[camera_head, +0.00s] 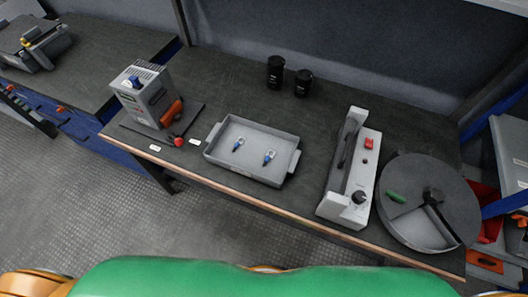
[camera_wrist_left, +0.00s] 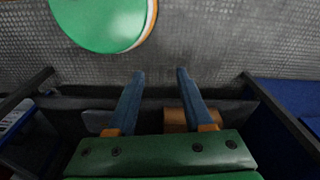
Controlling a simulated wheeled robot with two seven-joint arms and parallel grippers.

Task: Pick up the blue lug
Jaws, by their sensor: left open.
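Two small lugs with blue sleeves and metal rings lie apart in a grey tray (camera_head: 224,158) on the workbench in the head view. One blue lug (camera_head: 238,145) is left of the tray's middle, and the other blue lug (camera_head: 269,157) is to its right. My left gripper (camera_wrist_left: 158,72) shows only in the left wrist view. Its two blue fingers are apart with nothing between them, over the textured floor and away from the tray. The lugs do not show in the left wrist view. My right gripper is in neither view.
A grey device (camera_head: 148,93) with an orange-red handle stands left of the tray. A white fixture with a red button (camera_head: 368,143) and a round grey container (camera_head: 400,228) stand to the right. Two black cups (camera_head: 275,72) stand behind.

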